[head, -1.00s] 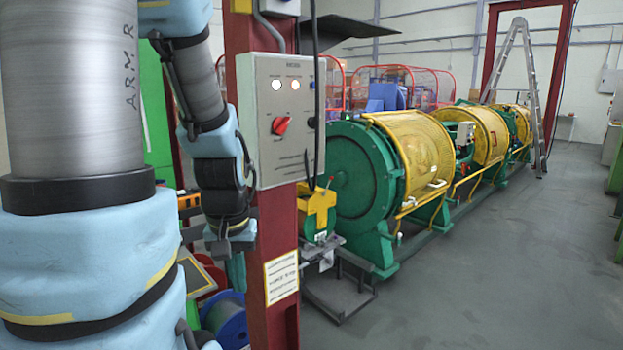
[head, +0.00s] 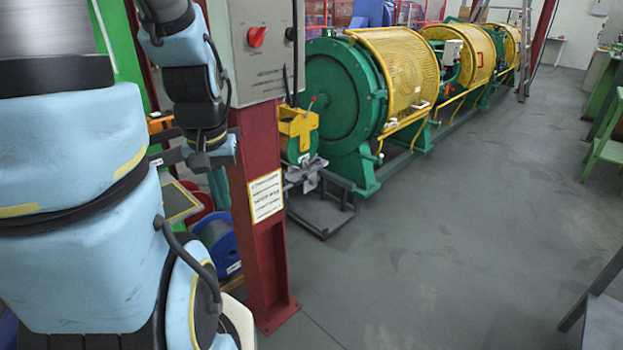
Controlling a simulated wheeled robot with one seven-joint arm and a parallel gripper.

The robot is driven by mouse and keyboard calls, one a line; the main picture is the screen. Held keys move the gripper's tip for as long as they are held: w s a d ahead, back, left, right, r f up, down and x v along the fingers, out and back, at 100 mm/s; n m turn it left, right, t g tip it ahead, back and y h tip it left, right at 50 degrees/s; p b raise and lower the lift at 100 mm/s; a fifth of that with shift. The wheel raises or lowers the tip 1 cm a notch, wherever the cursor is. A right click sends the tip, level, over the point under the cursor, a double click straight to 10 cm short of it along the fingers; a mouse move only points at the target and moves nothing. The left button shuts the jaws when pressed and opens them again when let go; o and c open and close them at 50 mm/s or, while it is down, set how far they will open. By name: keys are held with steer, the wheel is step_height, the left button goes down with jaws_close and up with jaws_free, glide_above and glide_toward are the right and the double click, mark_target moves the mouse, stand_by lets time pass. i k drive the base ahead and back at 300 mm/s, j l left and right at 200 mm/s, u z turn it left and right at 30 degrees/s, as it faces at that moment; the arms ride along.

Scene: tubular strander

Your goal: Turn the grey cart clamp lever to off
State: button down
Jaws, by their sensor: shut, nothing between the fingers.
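I cannot make out a grey cart clamp lever for certain in the head view. A small red-tipped lever (head: 312,101) stands on a yellow and green device (head: 298,128) beside the large green drum end; whether it belongs to a cart is unclear. A low dark grey frame (head: 322,208) sits on the floor below that device. My gripper (head: 203,163) hangs at the left, pointing down, left of the red post and apart from the device. It appears shut and empty; its fingertips are small and hard to see.
A red post (head: 262,225) with a grey control box (head: 262,50) stands between my arm and the yellow-caged strander (head: 400,70). A blue spool (head: 218,243) lies behind the post. The grey floor at centre right is clear. Green tables (head: 603,150) stand at the right edge.

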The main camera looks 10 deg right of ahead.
mark_target(313, 182)
steer(key=i+l+u, duration=0.4)
steer(key=l, duration=0.75)
steer(key=i+l+u, duration=0.35)
steer(key=l, duration=0.95)
steer(key=l+u, duration=0.4)
steer(key=l, duration=0.85)
steer(key=l+u, duration=0.35)
steer(key=l, duration=1)
